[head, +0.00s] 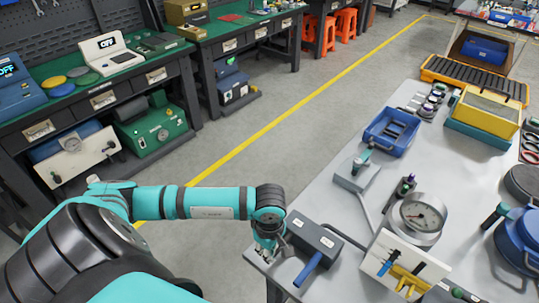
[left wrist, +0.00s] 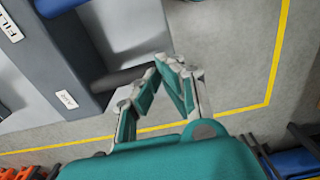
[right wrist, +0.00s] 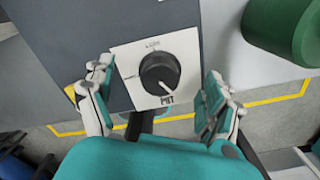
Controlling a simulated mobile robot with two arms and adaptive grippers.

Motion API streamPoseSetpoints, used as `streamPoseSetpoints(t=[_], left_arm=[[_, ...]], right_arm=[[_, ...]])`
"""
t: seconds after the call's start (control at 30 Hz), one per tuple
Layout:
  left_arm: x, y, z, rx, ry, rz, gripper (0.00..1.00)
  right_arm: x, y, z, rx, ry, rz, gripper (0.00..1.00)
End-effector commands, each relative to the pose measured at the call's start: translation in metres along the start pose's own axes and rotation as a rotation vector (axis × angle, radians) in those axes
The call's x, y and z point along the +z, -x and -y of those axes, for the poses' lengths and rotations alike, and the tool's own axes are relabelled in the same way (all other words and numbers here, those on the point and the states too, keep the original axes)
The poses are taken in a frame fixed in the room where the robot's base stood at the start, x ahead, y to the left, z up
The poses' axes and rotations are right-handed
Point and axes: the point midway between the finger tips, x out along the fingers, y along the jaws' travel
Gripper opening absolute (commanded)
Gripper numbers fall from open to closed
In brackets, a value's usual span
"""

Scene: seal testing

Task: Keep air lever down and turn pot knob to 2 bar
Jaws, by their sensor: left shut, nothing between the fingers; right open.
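A dark grey box (head: 312,238) with two white labels stands at the near left table corner, with a blue lever (head: 308,268) on its front. My left gripper (head: 268,247) is beside the box's left end. In the left wrist view my left gripper (left wrist: 168,62) is shut and empty, with a blue part at the upper left edge. My right gripper (right wrist: 152,100) is open, one finger at each side of the knob.
A blue tray (head: 391,131) lies behind. A green cylinder (right wrist: 283,28) is right of the pot plate.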

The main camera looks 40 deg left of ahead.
Motion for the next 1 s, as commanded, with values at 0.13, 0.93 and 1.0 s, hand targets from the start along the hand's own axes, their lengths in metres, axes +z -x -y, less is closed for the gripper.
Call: streamPoseSetpoints(t=[0.13, 0.93, 1.0], left_arm=[[0.000, -0.008, 0.000, -0.001, 0.000, 0.000, 0.00], [0.000, -0.037, 0.002, -0.004, -0.001, 0.001, 0.00], [0.000, -0.038, 0.001, -0.004, -0.001, 0.001, 0.00]], right_arm=[[0.000, 0.000, 0.000, 0.000, 0.000, 0.000, 0.87], [0.000, 0.000, 0.000, 0.000, 0.000, 0.000, 0.87], [0.000, 0.000, 0.000, 0.000, 0.000, 0.000, 0.87]])
